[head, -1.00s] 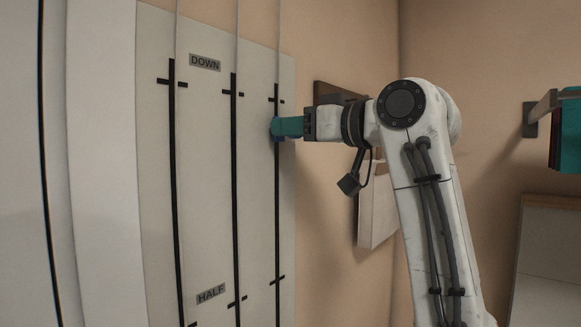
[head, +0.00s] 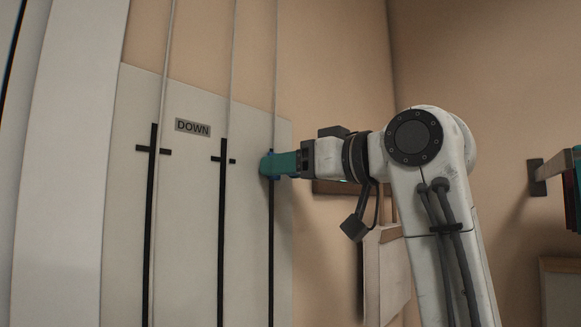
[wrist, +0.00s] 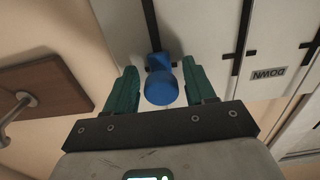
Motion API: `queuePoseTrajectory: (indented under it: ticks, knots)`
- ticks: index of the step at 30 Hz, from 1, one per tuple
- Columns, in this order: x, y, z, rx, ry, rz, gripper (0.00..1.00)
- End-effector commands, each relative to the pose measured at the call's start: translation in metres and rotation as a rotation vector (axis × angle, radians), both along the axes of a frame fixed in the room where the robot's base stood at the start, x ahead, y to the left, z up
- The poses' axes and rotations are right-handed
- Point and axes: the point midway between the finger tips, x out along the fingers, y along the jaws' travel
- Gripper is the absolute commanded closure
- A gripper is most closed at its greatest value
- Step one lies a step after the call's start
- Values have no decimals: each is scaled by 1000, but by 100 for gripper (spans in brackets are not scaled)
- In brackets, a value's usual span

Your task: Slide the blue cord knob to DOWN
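The blue cord knob (wrist: 161,88) sits between the two teal fingers of my gripper (wrist: 159,68) in the wrist view. The fingers stand on either side of it, with a gap at the left; the right finger is very close to it. In the head view my gripper (head: 268,165) reaches the rightmost slot and hides most of the knob. The knob is at the top end of this slot, about level with the upper cross marks. The DOWN label (head: 193,128) is on the panel further left and appears upside down in the wrist view.
The pale panel (head: 190,230) has two more black slots to the left, with cords running up from them. A brown wooden board (wrist: 48,85) with a hook is on the wall beside the panel. A rail with hanging cloth (head: 574,190) is at the far right.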

Motion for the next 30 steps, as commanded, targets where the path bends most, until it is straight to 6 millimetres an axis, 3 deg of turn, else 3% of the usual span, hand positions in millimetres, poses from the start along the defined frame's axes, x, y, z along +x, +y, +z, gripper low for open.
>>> queuePoseTrajectory:
  ticks: [11, 24, 30]
  knots:
    - [-4, -6, 0, 3, -3, -1, 41]
    - [-51, -67, -2, 1, -5, -2, 41]
    - [-64, -82, 0, 0, -3, -1, 41]
